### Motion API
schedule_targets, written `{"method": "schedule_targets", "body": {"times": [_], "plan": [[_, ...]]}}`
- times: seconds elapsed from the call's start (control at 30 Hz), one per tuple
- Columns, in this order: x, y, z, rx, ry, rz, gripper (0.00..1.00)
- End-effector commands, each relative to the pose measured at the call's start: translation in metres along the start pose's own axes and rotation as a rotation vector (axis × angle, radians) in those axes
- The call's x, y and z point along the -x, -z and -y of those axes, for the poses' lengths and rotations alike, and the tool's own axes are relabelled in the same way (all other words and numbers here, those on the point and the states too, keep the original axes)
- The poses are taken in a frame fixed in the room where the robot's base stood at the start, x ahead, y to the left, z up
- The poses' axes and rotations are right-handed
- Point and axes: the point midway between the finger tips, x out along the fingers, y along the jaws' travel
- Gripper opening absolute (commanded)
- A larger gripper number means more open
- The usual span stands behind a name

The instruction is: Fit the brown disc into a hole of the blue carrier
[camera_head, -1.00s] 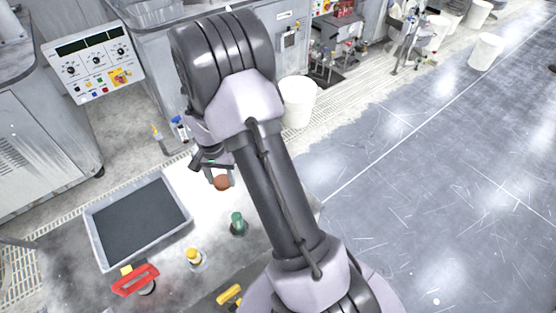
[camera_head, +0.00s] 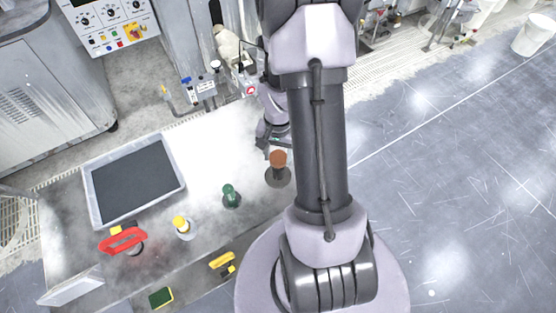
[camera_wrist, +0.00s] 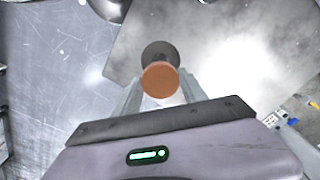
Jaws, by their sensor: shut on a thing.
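The brown disc (camera_head: 278,157) is held by my gripper (camera_head: 273,141) above the right part of the grey table in the head view. In the wrist view the disc (camera_wrist: 160,80) sits between the two finger ends of my gripper (camera_wrist: 161,83), which is shut on it. A dark round patch (camera_wrist: 160,51) shows just beyond the disc; I cannot tell whether it is a shadow or a base. I cannot make out the blue carrier in either view.
A grey tray with a dark floor (camera_head: 180,182) stands on the table's left. A green-topped piece (camera_head: 229,192), a yellow-topped piece (camera_head: 180,223) and a red handle (camera_head: 122,241) stand nearer. The table (camera_head: 205,150) is bare between tray and gripper.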

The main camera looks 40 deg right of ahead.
Motion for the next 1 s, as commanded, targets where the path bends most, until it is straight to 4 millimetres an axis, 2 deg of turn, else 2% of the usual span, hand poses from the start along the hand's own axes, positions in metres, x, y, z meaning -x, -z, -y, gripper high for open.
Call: {"method": "schedule_targets", "body": {"times": [0.03, 0.13, 0.47, 0.5, 0.6, 0.87, 1.0], "plan": [[-0.012, -0.001, 0.0, 0.001, -0.001, 0.003, 0.05], [-0.029, -0.001, 0.0, 0.001, -0.001, 0.003, 0.05], [-0.032, 0.0, 0.001, 0.001, 0.0, 0.0, 0.05], [-0.032, 0.0, 0.001, 0.001, 0.0, 0.001, 0.54], [-0.031, 0.0, 0.001, 0.001, 0.0, 0.0, 0.71], [-0.031, 0.0, 0.001, 0.001, 0.0, 0.0, 0.71], [-0.014, 0.001, 0.001, 0.001, 0.001, -0.003, 0.71]]}}
